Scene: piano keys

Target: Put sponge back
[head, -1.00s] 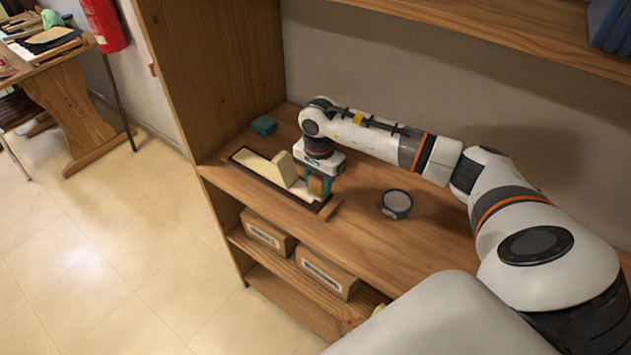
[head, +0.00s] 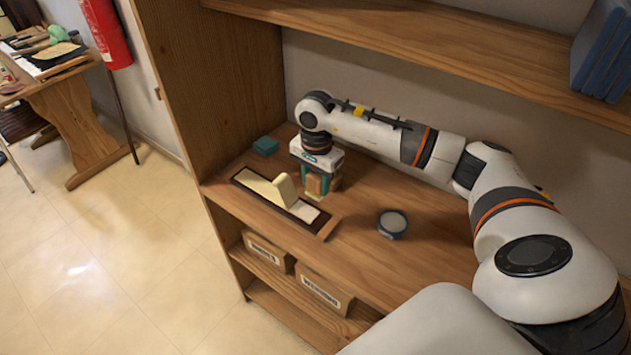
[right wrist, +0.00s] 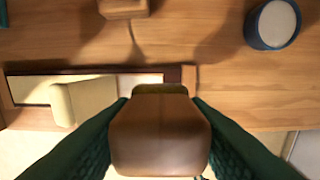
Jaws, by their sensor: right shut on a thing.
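My right gripper (head: 318,190) is shut on a brown block (head: 315,185) with a pale underside, between its teal fingers. In the right wrist view the brown block (right wrist: 160,135) fills the space between the fingers and hides what lies below. The gripper is over the right part of a long dark-framed tray (head: 250,187) of pale keys, toward its back side; its exact height is unclear. A cream upright piece (head: 285,190) stands on the tray, left of the gripper. A teal block (head: 265,146) lies behind the tray's left end. I cannot tell for certain which block is the sponge.
A round dark-blue tin with a grey top (head: 392,224) stands on the wooden shelf (head: 420,260), right of the gripper. A small wooden piece (right wrist: 123,8) shows at the top of the right wrist view. The cabinet's side panel (head: 215,80) bounds the left.

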